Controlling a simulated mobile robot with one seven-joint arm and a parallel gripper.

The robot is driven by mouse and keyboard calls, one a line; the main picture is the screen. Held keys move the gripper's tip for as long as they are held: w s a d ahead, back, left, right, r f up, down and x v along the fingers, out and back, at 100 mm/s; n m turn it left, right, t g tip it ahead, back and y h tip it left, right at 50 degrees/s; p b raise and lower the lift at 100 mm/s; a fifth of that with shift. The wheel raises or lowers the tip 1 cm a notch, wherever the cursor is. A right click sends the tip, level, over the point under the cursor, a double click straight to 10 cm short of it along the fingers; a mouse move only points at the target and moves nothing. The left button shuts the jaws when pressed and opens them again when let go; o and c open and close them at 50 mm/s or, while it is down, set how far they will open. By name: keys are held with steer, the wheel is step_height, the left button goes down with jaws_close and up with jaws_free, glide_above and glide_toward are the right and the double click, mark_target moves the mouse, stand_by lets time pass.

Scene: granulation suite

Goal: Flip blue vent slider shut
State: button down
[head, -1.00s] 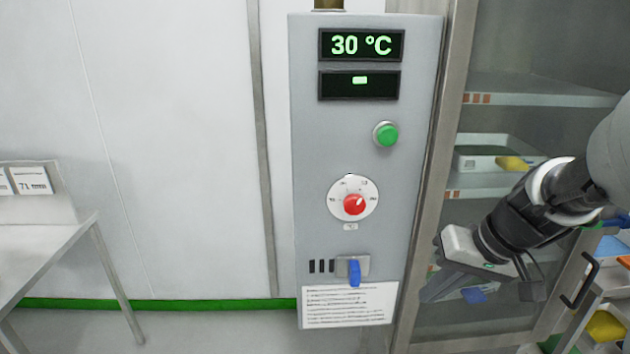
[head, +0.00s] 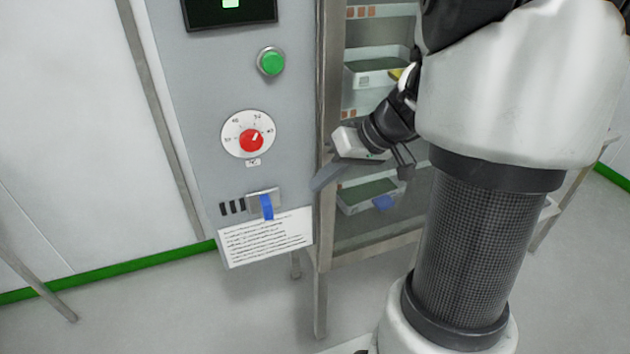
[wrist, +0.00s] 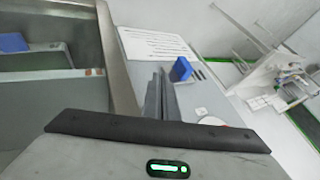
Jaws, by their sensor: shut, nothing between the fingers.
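The blue vent slider (head: 267,207) sticks out from a small metal plate (head: 262,195) low on the grey control panel, to the right of several dark vent slots (head: 232,207). It also shows in the wrist view (wrist: 180,69), just beyond and to the right of my fingertips. My gripper (head: 318,184) is shut and empty. Its fingers point left toward the panel, at the panel's right edge, a little higher than the slider and apart from it. In the wrist view, the shut fingers (wrist: 159,80) stand beside the slider without visible contact.
Above the slider are a red-knob dial (head: 251,140) and a green button (head: 271,62). A printed label (head: 267,238) sits just below. A metal-framed cabinet with shelves and trays (head: 370,72) stands right of the panel. The floor at left front is clear.

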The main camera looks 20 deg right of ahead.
mark_target(250, 210)
steer(key=shift+w+a+f, duration=0.45)
steer(key=shift+a+f, duration=0.55)
steer(key=shift+a, duration=0.25)
steer(key=shift+w+a+f, duration=0.45)
steer(key=shift+a+f, duration=0.5)
steer(key=shift+a, duration=0.3)
steer(key=shift+w+a+f, duration=0.45)
steer(key=shift+a+f, duration=0.55)
steer(key=shift+a, duration=0.25)
steer(key=a+b, duration=0.4)
steer(key=a, duration=0.3)
steer(key=shift+a, duration=0.3)
